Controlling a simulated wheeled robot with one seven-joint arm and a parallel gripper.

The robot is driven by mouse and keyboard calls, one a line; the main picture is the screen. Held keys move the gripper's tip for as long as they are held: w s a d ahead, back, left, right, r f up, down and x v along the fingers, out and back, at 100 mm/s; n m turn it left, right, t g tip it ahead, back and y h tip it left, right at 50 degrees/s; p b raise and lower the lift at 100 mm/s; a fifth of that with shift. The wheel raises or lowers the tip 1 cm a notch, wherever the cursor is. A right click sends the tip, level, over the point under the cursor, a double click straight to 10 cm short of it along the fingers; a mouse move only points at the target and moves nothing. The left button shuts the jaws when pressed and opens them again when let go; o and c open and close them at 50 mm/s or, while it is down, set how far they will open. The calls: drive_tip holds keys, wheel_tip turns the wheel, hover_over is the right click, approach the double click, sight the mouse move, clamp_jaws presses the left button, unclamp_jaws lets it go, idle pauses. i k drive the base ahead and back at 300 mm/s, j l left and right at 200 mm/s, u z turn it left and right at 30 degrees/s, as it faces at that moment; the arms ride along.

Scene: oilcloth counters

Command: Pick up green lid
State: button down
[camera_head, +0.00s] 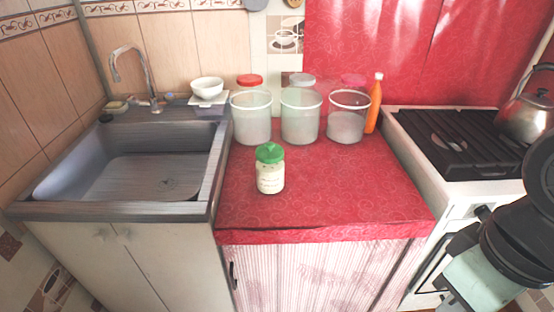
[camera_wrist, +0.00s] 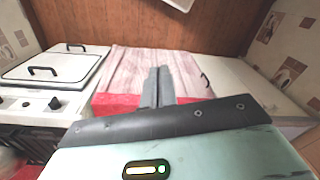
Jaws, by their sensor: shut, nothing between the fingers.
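The green lid (camera_head: 269,153) sits on a small glass jar (camera_head: 270,178) with pale contents and a label. The jar stands upright on the red oilcloth counter (camera_head: 330,199), left of its middle. My gripper (camera_wrist: 158,72) shows in the wrist view, its two grey fingers together with nothing between them. It points toward the pale striped cabinet curtain, and the green lid is not in that view. In the head view part of my arm shows at the lower right, well apart from the jar.
Three large clear tubs (camera_head: 300,118) stand behind the jar, beside an orange bottle (camera_head: 375,104). A sink (camera_head: 60,187) lies to the left, and a stove (camera_head: 446,140) with a kettle (camera_head: 527,115) to the right. The counter's front half is clear.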

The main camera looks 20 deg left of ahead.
sight(269, 152)
drive_tip(key=i+j, duration=0.1)
drive_tip(key=j, duration=0.25)
drive_tip(key=j+u, duration=0.15)
drive_tip(key=j, duration=0.25)
drive_tip(key=i+j, duration=0.2)
drive_tip(key=j, duration=0.15)
drive_tip(key=i+j+u, duration=0.15)
drive_tip(key=j, duration=0.55)
drive_tip(key=i+j+u, duration=0.15)
drive_tip(key=j, duration=0.2)
drive_tip(key=u, duration=0.75)
drive_tip(key=i, duration=0.05)
